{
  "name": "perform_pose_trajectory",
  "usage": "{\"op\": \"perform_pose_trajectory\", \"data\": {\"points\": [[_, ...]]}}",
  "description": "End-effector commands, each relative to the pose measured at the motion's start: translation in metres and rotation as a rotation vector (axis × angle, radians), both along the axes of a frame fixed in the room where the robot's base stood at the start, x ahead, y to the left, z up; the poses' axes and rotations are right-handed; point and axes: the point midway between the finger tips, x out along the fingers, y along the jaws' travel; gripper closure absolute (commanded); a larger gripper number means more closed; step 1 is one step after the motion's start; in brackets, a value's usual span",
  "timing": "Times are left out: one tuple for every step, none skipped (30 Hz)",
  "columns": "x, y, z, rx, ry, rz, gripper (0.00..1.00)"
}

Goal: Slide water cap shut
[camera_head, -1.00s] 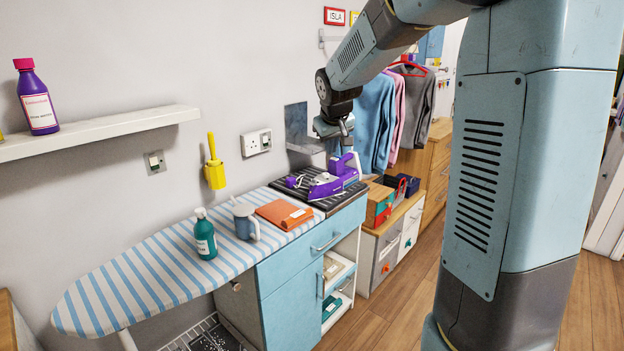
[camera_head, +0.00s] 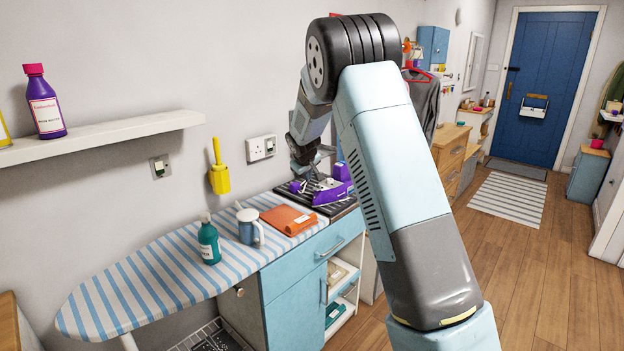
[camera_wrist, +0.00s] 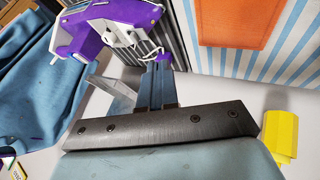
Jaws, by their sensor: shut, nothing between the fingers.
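The purple and white iron (camera_head: 332,188) rests on the dark ribbed pad at the far end of the ironing board. In the wrist view the iron (camera_wrist: 82,42) fills the upper left, seen from close by. I cannot clearly make out its water cap. My gripper (camera_head: 316,166) is low over the nose end of the iron. In the wrist view my gripper (camera_wrist: 158,68) is shut, with its narrow fingers together and nothing held. The fingertips look beside the iron's front; I cannot tell whether they touch it.
A folded orange cloth (camera_head: 288,219), a grey-blue mug (camera_head: 248,227) and a teal bottle (camera_head: 208,242) stand on the striped ironing board (camera_head: 140,292). A yellow wall holder (camera_head: 219,180) and a socket (camera_head: 261,148) are behind. Hanging clothes (camera_wrist: 28,75) are close at the wrist view's left.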

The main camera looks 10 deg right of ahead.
Motion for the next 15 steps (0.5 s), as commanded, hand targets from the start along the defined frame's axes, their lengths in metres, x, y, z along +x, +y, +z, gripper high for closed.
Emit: {"op": "perform_pose_trajectory", "data": {"points": [[0.004,-0.002,-0.006,-0.001,0.002,-0.001,1.00],[0.006,-0.002,-0.010,0.000,0.003,-0.001,1.00],[0.009,-0.003,-0.015,-0.001,0.004,-0.001,1.00],[0.012,-0.004,-0.019,-0.001,0.004,-0.001,1.00],[0.015,-0.005,-0.023,-0.001,0.004,-0.001,1.00],[0.019,-0.006,-0.028,-0.001,0.004,-0.001,1.00],[0.022,-0.007,-0.032,0.000,0.003,-0.001,1.00],[0.024,-0.008,-0.036,0.000,0.003,-0.001,1.00],[0.028,-0.009,-0.041,-0.001,0.003,-0.002,1.00],[0.031,-0.010,-0.045,0.000,0.002,-0.002,1.00],[0.034,-0.011,-0.049,0.000,0.002,-0.002,1.00],[0.038,-0.012,-0.055,-0.001,0.003,-0.002,1.00],[0.040,-0.013,-0.058,-0.001,0.003,-0.002,1.00],[0.043,-0.013,-0.062,-0.001,0.003,-0.002,1.00],[0.047,-0.014,-0.067,-0.001,0.003,-0.002,1.00]]}}
